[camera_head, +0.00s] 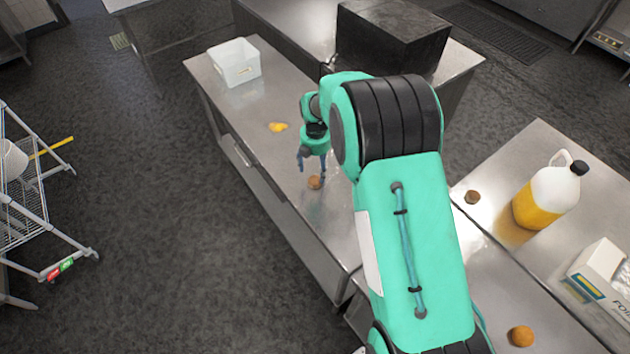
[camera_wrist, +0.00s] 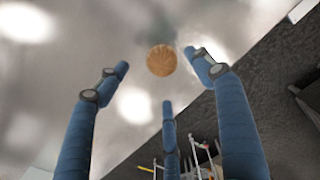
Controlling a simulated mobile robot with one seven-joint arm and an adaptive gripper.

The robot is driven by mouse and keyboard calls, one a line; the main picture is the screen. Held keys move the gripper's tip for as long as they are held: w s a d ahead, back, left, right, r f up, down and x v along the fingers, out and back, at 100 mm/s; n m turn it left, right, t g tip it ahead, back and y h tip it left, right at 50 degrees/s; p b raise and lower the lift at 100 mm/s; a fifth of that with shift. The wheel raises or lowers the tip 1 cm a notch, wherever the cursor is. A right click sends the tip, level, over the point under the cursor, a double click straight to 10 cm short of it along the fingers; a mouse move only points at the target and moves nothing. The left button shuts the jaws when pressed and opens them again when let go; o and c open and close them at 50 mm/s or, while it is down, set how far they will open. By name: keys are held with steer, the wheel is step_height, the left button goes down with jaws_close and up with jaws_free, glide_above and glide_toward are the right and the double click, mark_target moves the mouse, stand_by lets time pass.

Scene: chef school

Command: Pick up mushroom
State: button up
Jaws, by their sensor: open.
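A small round brown thing with a ridged top (camera_head: 314,182) lies on the steel counter near its front edge; it could be the mushroom, though I cannot tell for sure. It also shows in the wrist view (camera_wrist: 162,60), near the fingertips. My gripper (camera_head: 311,165) points down just above it with blue fingers spread. In the wrist view my gripper (camera_wrist: 158,75) is open, and the brown thing appears beyond the gap between the fingers, apparently untouched.
A yellow item (camera_head: 277,127) and a white bin (camera_head: 235,62) are farther back on the counter. A black box (camera_head: 390,38) stands behind. On the right are a juice jug (camera_head: 546,196), a foil box (camera_head: 598,275) and two brown items (camera_head: 472,197) (camera_head: 521,336). A wire cart (camera_head: 30,200) stands left.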

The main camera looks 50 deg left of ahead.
mark_target(315, 179)
steer(key=shift+f, duration=0.6)
steer(key=shift+s+f+p, duration=0.2)
steer(key=shift+f+p, duration=0.35)
steer(key=shift+f, duration=2)
steer(key=shift+c, duration=0.5)
steer(key=c, duration=1.1)
